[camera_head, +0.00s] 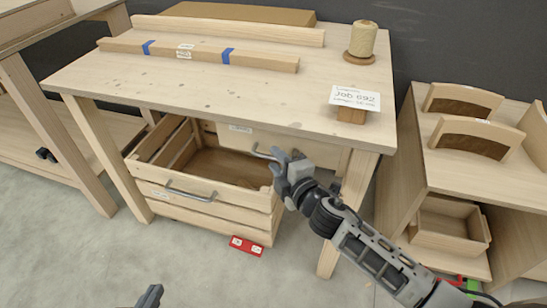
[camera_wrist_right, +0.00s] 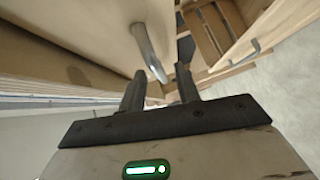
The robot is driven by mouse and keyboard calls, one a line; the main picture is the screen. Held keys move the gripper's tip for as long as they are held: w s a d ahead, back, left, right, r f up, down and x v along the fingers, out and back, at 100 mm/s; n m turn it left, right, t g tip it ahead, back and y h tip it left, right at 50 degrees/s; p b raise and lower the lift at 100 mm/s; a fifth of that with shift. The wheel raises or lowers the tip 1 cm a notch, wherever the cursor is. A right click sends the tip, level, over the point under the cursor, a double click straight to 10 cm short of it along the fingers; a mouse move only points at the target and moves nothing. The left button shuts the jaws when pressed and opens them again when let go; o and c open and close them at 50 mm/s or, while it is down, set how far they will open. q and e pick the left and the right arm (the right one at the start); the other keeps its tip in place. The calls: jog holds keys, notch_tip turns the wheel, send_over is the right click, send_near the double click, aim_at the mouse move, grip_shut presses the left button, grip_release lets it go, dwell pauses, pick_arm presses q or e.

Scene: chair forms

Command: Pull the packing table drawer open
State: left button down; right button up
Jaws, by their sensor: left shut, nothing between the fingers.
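The packing table (camera_head: 215,92) has a pale wooden top. Its drawer front (camera_head: 236,138) sits under the top's front edge, with a small label and a metal bar handle (camera_head: 262,153). I see no clear gap showing how far out the drawer is. My right gripper (camera_head: 280,163) is at the handle's right end, hiding part of it. In the right wrist view, its fingers (camera_wrist_right: 160,88) are apart, with the handle (camera_wrist_right: 148,50) running down between their tips; contact is unclear. My left gripper (camera_head: 150,296) is low at the bottom edge, shut and away from the table.
A slatted wooden crate (camera_head: 228,208) with its own handle stands under the table, below the drawer. A red labelled item (camera_head: 246,246) lies on the floor. Table legs flank the crate. A low shelf unit (camera_head: 465,185) stands right. Floor at front left is clear.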

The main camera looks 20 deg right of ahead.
jog(key=shift+x, duration=1.15)
